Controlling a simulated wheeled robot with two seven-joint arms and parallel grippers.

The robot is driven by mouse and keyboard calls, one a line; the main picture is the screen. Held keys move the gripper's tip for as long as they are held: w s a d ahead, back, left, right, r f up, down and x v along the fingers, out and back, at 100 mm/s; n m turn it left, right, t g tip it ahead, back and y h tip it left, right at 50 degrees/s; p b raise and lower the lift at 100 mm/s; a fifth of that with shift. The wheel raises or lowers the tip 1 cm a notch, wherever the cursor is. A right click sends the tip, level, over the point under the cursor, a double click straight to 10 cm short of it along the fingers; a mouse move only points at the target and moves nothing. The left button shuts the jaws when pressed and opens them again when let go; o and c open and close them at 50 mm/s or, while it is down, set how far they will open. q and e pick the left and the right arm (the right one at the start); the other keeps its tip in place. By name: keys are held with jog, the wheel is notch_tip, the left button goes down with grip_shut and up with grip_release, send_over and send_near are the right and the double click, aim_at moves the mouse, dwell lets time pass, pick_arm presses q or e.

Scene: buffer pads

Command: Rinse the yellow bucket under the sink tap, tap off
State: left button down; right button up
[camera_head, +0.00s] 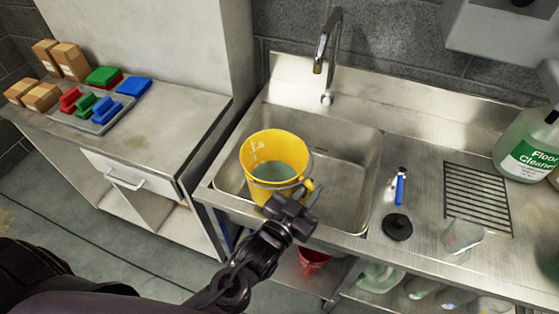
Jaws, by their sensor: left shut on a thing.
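The yellow bucket (260,146) is upright at the front left of the steel sink (345,150). Its inside shows a grey-green surface low down, which looks like liquid. A thin wire handle with a yellow grip (309,185) hangs at its front right side. My left gripper (292,208) is shut at the bucket's front, by the handle; the exact contact is partly hidden. The chrome tap (326,50) stands at the back of the sink, behind and right of the bucket. No stream of water shows from it. My right gripper is not in view.
Right of the sink are a blue-handled tool (400,188), a black round plug (397,227), a drain grate (478,198) and a floor cleaner jug (527,146). The sink's right half is clear.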

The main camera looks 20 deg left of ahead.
pick_arm(q)
jog(key=w+d+f+m+g+h+p, duration=0.1)
jog(key=w+d+m+h, duration=0.3)
jog(key=d, duration=0.9)
jog(key=shift+w+f+g+h, duration=0.2)
jog(key=shift+w+g+h, duration=0.6)
jog(key=shift+w+h, duration=0.1)
jog(key=shift+s, duration=0.1)
